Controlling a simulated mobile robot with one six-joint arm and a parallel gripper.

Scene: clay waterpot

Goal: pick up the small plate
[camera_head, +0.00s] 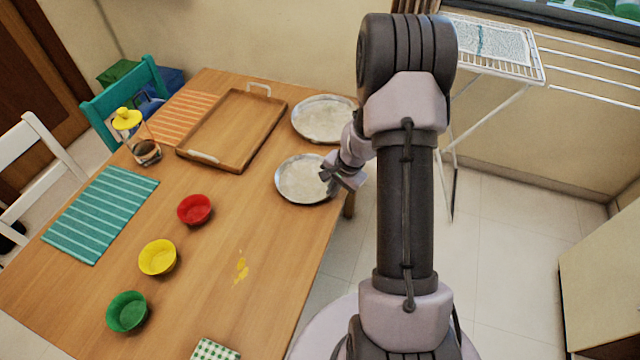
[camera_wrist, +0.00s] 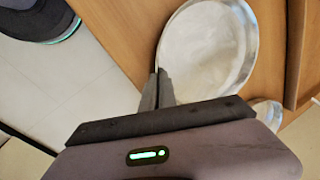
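The small plate (camera_head: 296,180) is a round, pale metal dish with a raised rim near the table's right edge. It looks slightly smaller than the other plate behind it. My gripper (camera_head: 327,175) is at its right rim. In the wrist view, the plate (camera_wrist: 208,48) fills the upper middle. There the two dark fingers of my gripper (camera_wrist: 158,88) are close together, one on each side of the rim, and look shut on it. The plate appears to be at table height; I cannot tell whether it touches the table.
Another plate (camera_head: 323,118) stands just behind. A wooden tray (camera_head: 228,130) lies to the left. Red (camera_head: 194,209), yellow (camera_head: 157,257) and green (camera_head: 127,311) bowls stand on the left front. A drying rack (camera_head: 500,70) is beyond the table on the right.

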